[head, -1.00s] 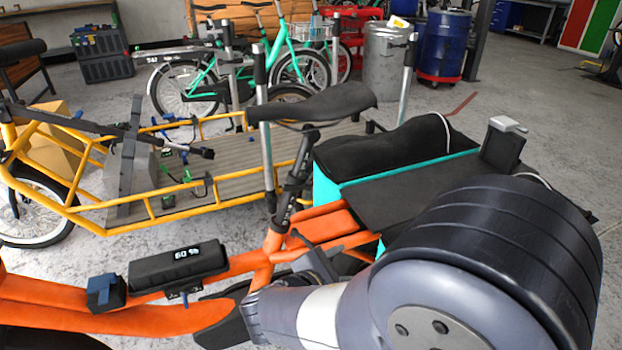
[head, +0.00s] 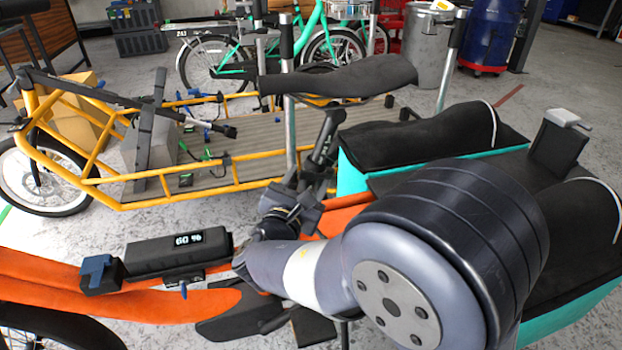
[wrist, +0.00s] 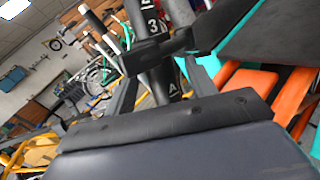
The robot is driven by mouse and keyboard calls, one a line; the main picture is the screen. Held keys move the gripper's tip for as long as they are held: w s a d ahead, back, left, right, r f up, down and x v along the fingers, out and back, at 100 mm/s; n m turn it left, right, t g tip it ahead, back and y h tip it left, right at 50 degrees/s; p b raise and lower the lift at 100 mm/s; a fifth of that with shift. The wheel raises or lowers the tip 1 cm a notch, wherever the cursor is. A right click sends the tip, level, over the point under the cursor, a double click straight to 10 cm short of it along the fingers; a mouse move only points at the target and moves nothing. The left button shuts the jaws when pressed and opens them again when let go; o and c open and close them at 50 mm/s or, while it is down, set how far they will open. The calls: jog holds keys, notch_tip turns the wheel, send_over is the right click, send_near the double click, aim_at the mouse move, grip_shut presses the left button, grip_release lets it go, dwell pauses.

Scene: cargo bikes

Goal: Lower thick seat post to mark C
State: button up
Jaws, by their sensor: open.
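The black saddle (head: 335,80) sits on a dark seat post (head: 325,150) that leans on the orange bike frame (head: 205,300). I cannot make out a C. My gripper (head: 290,205) is at the lower part of the post, close to where it enters the frame. In the wrist view my gripper (wrist: 165,85) is open, with a finger on each side of the post. Contact cannot be told. A dark bar crosses the post there.
A teal-sided cargo box (head: 420,165) with a black cover is right of the post. A battery display (head: 180,250) reading 60 % is on the orange frame. A yellow cargo bike (head: 100,150) stands behind. Upright metal posts (head: 290,130) rise close behind the saddle.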

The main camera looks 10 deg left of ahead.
jog(key=shift+w+d, duration=0.15)
jog(key=shift+w, duration=0.55)
jog(key=shift+w+d, duration=0.1)
jog(key=shift+w, duration=0.55)
jog(key=shift+c, duration=0.3)
grip_shut()
